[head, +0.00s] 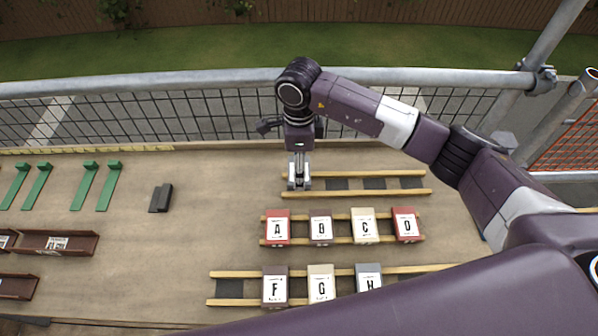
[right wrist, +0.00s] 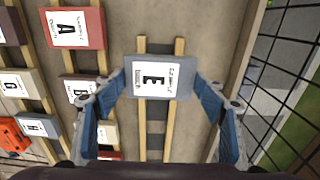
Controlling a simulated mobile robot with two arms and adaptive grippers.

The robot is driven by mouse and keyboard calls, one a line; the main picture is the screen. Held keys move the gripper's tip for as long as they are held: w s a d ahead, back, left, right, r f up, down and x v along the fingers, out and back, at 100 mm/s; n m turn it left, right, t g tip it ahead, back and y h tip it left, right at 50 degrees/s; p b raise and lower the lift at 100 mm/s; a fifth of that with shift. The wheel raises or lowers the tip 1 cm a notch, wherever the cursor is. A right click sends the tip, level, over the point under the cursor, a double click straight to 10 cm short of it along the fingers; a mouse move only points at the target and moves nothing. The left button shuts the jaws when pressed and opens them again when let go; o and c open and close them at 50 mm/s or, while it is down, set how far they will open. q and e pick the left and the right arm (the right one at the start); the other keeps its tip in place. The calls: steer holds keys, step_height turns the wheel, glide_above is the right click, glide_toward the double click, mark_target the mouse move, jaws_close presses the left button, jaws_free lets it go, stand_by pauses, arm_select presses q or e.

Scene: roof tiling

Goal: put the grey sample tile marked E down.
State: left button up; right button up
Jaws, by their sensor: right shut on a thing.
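The grey sample tile marked E (right wrist: 158,77) shows in the right wrist view, its label facing the camera. My right gripper (head: 299,184) is shut on it, with a blue finger at each side. The tile lies across the line of the two wooden rails of the back rack (head: 395,193), near its left end in the head view. I cannot tell whether it touches the rails. In the head view the gripper largely hides the tile. My left gripper is not in view.
A middle rack holds tiles A (head: 277,229), B (head: 320,231), C (head: 364,226) and D (head: 405,224). A front rack holds F (head: 275,287), G (head: 321,284) and H (head: 368,278). Green brackets (head: 92,186) and a dark block (head: 161,198) lie left. A mesh railing (head: 180,115) stands behind.

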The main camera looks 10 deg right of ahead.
step_height(320, 180, down, 4)
steer(key=shift+r+p, duration=0.2)
steer(key=shift+p, duration=0.2)
steer(key=shift+f+b, duration=0.6)
steer(key=o, duration=1.3)
steer(key=shift+c, duration=0.2)
steer(key=shift+r, duration=0.1)
steer(key=shift+r, duration=0.1)
steer(key=shift+r+p, duration=0.2)
steer(key=shift+p, duration=0.25)
steer(key=shift+r, duration=0.4)
step_height(320, 180, up, 11)
steer(key=b, duration=0.3)
steer(key=shift+f, duration=0.15)
steer(key=shift+r, duration=0.35)
